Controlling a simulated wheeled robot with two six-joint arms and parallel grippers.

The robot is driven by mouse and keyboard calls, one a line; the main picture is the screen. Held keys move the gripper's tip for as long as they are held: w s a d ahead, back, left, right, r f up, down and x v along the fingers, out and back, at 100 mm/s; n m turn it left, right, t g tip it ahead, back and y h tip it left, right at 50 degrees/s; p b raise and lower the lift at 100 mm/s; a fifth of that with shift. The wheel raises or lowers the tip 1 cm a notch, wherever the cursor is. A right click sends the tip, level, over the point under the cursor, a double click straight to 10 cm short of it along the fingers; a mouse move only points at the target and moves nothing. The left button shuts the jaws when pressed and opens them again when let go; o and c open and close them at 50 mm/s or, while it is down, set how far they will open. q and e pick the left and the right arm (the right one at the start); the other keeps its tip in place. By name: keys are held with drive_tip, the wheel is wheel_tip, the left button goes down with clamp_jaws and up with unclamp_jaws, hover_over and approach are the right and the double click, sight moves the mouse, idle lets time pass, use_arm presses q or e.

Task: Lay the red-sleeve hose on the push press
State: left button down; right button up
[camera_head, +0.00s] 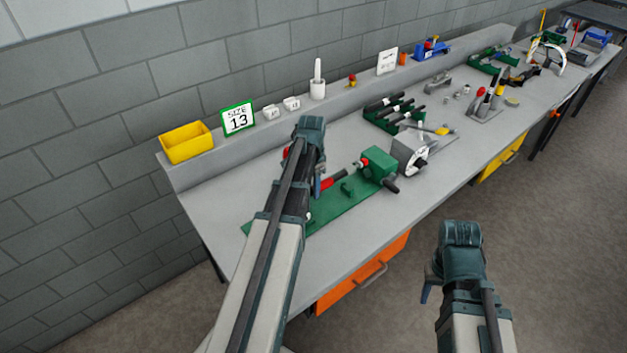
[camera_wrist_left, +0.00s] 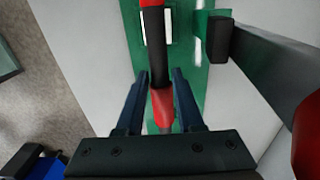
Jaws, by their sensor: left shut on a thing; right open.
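The red-sleeve hose (camera_wrist_left: 158,55), black with red parts near both visible ends, runs between the blue fingers of my left gripper (camera_wrist_left: 157,80) in the left wrist view. That gripper is shut on it. The push press, a long green base plate (camera_head: 345,205) with a green block (camera_head: 378,165) at its right end, lies under and beside my left gripper in the head view. The hose appears over the plate; I cannot tell whether it touches. My right gripper (camera_head: 431,282) is open and empty, off the bench's front edge.
A yellow bin (camera_head: 187,142) and a size 13 sign (camera_head: 238,119) stand on the back ledge. A grey device with a dial (camera_head: 412,153) and a green rack (camera_head: 393,112) stand right of the press. An orange drawer (camera_head: 362,275) is below the bench front.

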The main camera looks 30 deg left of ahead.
use_arm(q)
drive_tip(key=shift+f, duration=0.15)
wheel_tip(320, 180, down, 6)
drive_tip(key=b, duration=0.6)
drive_tip(key=shift+f+b, duration=0.1)
drive_tip(key=shift+b, duration=0.2)
drive_tip(key=shift+f+b, duration=0.3)
drive_tip(key=shift+b, duration=0.05)
idle(1.1)
drive_tip(key=c, duration=0.5)
unclamp_jaws()
drive_tip(key=shift+f, duration=0.1)
drive_tip(key=shift+o, duration=0.2)
wheel_tip(320, 180, up, 14)
drive_tip(key=p, duration=1.4)
